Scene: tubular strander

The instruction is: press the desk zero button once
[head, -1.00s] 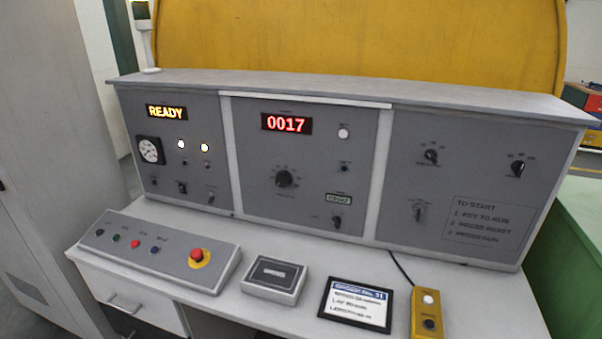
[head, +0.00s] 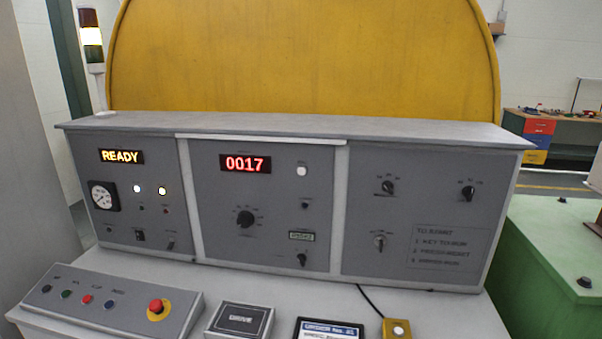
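The grey control desk (head: 255,270) stands in front of me with three upright panels. The middle panel carries a red display (head: 245,163) reading 0017. To its right is a pale round button (head: 302,171), with a small dark button (head: 305,204) below it. Their labels are too small to read, so I cannot tell which one is marked zero. A sloped button box (head: 110,300) with several coloured buttons and a red mushroom button (head: 156,306) on yellow sits at the lower left. Neither gripper is in view.
A yellow display reads READY (head: 122,156) on the left panel. A small grey box (head: 240,318), a dark framed card (head: 330,329) and a yellow pendant (head: 397,328) lie along the desk front. A green block (head: 555,270) stands at the right.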

